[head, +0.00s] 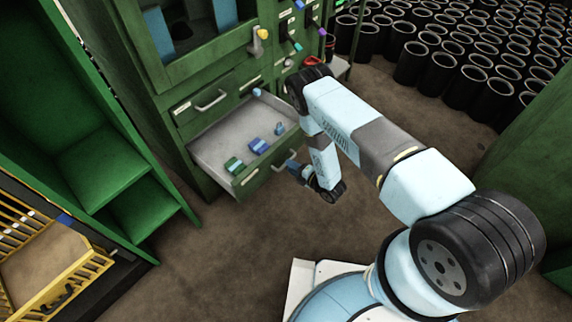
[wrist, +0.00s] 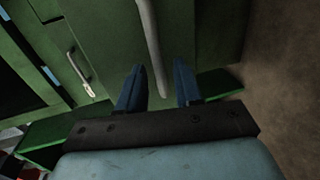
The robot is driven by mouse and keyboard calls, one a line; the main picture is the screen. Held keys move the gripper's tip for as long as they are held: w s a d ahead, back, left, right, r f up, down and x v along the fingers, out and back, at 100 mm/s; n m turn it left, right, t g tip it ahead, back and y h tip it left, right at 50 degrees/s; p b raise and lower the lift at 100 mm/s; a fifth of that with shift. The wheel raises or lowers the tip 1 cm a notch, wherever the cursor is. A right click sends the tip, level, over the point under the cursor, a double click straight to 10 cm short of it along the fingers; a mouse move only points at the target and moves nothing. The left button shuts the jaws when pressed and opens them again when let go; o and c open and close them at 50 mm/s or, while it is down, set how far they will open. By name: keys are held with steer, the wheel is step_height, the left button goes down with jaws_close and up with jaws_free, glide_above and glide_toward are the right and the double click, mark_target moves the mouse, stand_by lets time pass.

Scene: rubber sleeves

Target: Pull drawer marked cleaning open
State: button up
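A green cabinet drawer (head: 205,151) stands pulled out in the head view, its grey inside showing. A small pale label (head: 250,177) is on its front, too small to read, so I cannot tell whether it says cleaning. My gripper (head: 293,166) is at the right part of that drawer's front. In the wrist view, my gripper (wrist: 158,85) is open, with a blue finger on each side of a grey bar handle (wrist: 150,45). Gaps show between the handle and both fingers. The arm hides part of the drawer's right end in the head view.
Blue and green small items (head: 258,146) lie in the open drawer. A shut drawer (head: 208,103) is above it. Green shelving (head: 100,170) and a yellow rack (head: 60,270) stand left. Many black sleeves (head: 412,65) stand back right. The floor before the drawer is clear.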

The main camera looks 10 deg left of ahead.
steer(key=v, duration=1)
steer(key=shift+w, duration=0.1)
